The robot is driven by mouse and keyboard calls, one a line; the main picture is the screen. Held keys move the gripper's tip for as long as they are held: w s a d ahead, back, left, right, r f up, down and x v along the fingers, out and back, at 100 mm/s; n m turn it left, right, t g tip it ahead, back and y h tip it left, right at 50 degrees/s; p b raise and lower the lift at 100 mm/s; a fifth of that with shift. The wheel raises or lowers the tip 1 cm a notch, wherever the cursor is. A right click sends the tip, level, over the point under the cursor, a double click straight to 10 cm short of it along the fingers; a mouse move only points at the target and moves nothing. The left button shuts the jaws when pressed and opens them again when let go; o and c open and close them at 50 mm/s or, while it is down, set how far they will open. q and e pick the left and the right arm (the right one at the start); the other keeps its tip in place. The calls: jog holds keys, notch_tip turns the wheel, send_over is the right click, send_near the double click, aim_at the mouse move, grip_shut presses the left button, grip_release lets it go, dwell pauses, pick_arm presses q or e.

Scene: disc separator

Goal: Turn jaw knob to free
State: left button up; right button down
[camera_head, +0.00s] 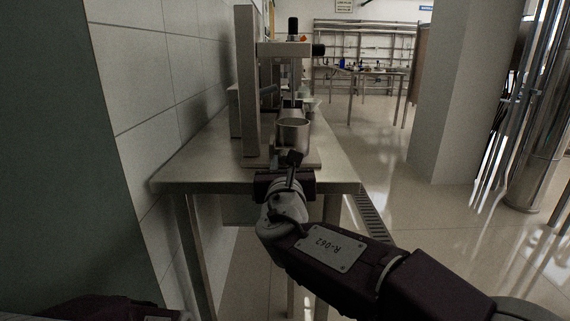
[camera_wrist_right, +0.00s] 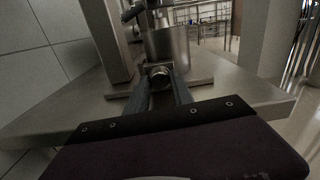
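The disc separator stands on a steel table, with a tall grey column (camera_head: 246,80) and a metal cup (camera_head: 293,135) in front of it. In the right wrist view a small round metal knob (camera_wrist_right: 160,76) sits low at the front of the cup (camera_wrist_right: 168,46). I take it for the jaw knob. My right gripper (camera_head: 291,160) is at the front of the separator. In the wrist view its two fingers (camera_wrist_right: 160,84) lie on either side of the knob; whether they touch it is unclear. My left gripper is out of view.
The steel table (camera_head: 190,172) has bare room left of the separator's base. A tiled wall (camera_head: 150,70) runs along the left. A black side knob (camera_head: 319,50) sticks out high on the separator. A pillar (camera_head: 453,90) stands to the right, beyond open floor.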

jog(key=shift+f+b, duration=0.2)
jog(key=shift+b, duration=0.15)
jog(key=m+b, duration=0.3)
jog(key=shift+f+m, duration=0.2)
jog(key=shift+m, duration=0.1)
jog(key=shift+r+m+b, duration=0.25)
jog(key=shift+m+b, duration=0.25)
jog(key=shift+m, duration=0.5)
jog(key=shift+r, duration=0.1)
jog(key=c, duration=1.1)
grip_release()
jog(key=s+p, duration=0.2)
jog(key=s, duration=0.7)
